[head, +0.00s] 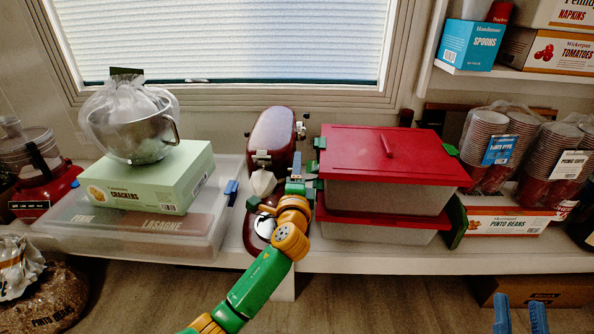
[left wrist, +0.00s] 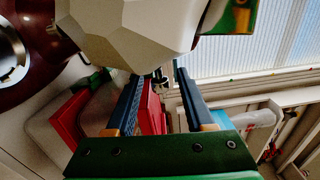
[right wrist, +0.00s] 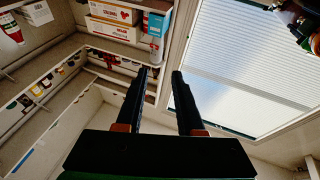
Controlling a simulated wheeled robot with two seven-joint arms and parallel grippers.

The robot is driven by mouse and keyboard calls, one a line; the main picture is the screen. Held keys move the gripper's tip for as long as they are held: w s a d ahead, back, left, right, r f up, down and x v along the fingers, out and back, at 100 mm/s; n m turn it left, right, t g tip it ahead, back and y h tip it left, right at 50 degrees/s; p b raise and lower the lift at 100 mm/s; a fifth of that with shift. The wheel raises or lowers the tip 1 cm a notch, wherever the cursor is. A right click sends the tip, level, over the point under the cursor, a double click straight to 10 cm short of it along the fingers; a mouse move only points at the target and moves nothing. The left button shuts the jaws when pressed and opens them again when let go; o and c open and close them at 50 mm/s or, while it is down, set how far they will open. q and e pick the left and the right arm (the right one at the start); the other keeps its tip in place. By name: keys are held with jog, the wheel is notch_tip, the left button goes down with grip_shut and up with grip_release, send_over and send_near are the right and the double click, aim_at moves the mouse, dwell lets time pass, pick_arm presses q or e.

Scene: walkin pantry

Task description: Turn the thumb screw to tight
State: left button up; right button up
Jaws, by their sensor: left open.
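The dark red stand mixer (head: 272,135) stands on the shelf, with a silver fitting (head: 262,157) at its front and a pale faceted attachment (head: 263,183) below. The attachment (left wrist: 130,30) is large at the top of the left wrist view. My left gripper (head: 296,167) is close beside the mixer head on its right. Its blue fingers are apart in the left wrist view (left wrist: 158,76), with a small metallic part seen between their tips. I cannot tell whether that is the thumb screw. My right gripper (head: 520,315) is open, empty and low at the right, far from the mixer.
Red-lidded bins (head: 390,185) stand just right of the mixer and my left gripper. A clear lasagne box (head: 130,228) carrying a crackers box (head: 150,180) and a wrapped steel bowl (head: 135,130) stands at the left. The window (head: 220,40) is behind. The floor in front is mostly clear.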

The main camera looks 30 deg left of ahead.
pick_arm(q)
grip_shut()
pick_arm(e)
jog(key=shift+f, duration=0.15)
pick_arm(q)
jog(key=shift+r+p, duration=0.15)
jog(key=shift+p, duration=0.8)
jog(key=shift+g+p, duration=0.4)
jog(key=shift+p, duration=0.2)
pick_arm(e)
notch_tip(320, 180, down, 16)
jog(key=s+d+m+g+h, duration=0.1)
jog(key=s+d+g+h, duration=0.15)
jog(key=g, duration=0.65)
pick_arm(q)
jog(key=shift+p, duration=0.6)
jog(key=shift+h+p, duration=0.3)
jog(key=shift+p, duration=0.2)
pick_arm(e)
jog(key=s+d+f+g+h, duration=0.2)
jog(key=s+d+f+g, duration=0.1)
jog(key=s+f+g, duration=0.5)
jog(key=s, duration=0.3)
jog(key=shift+s+d+f+g+h, duration=0.25)
jog(key=shift+s+f+g+h, duration=0.05)
jog(key=shift+s+f+h, duration=0.1)
